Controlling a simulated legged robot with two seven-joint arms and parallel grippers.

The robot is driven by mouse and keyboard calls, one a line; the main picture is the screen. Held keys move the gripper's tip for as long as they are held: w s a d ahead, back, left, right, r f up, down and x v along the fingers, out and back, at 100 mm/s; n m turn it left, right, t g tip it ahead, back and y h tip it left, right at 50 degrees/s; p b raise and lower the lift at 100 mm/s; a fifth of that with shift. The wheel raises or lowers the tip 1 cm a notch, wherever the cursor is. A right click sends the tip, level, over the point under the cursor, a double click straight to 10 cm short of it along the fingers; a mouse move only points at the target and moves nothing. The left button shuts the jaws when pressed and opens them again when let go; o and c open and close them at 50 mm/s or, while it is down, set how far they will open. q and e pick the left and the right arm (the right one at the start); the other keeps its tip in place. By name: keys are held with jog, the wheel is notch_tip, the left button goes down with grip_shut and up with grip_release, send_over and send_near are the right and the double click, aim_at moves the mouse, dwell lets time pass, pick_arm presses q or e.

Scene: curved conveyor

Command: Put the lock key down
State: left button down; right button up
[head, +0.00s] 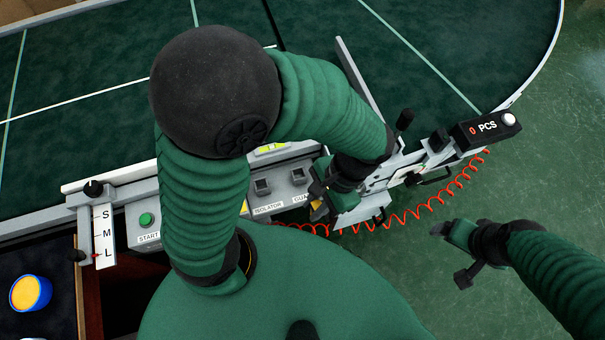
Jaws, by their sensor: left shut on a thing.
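My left gripper (322,197) is low over the panel edge, at the right end of the row of switches. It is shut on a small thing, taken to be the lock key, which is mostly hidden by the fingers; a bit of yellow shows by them. A red coiled cord (400,218) runs just below this gripper and curves up to the right. My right gripper (463,256) is open and empty over the green floor, apart from the panel.
The dark green conveyor (85,95) curves across the back. The panel carries a green START button (146,219) and an ISOLATOR switch (262,187). An S-M-L slider (103,235) and a blue-rimmed yellow cup (31,293) are left. A PCS counter (485,128) is right.

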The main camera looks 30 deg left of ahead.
pick_arm(q)
jog(key=s+f+m, duration=0.1)
jog(key=s+m, duration=0.1)
jog(key=s, duration=0.2)
jog(key=w+a, duration=0.3)
jog(key=w+a+f+b, duration=0.1)
jog(key=w+a, duration=0.2)
jog(key=w, duration=0.1)
jog(key=w+a, duration=0.3)
jog(key=w, duration=0.1)
jog(key=shift+w+a+f+b, duration=0.1)
jog(key=shift+w+f+b, duration=0.05)
jog(key=shift+f+b, duration=0.15)
jog(key=f, duration=0.1)
jog(key=f+b, duration=0.1)
jog(key=w+a+f, duration=0.1)
jog(key=shift+w+f, duration=0.1)
jog(key=shift+f, duration=0.15)
pick_arm(e)
jog(key=x, duration=0.3)
jog(key=shift+s+a+f, duration=0.1)
jog(key=shift+s+f, duration=0.15)
jog(key=shift+f, duration=0.05)
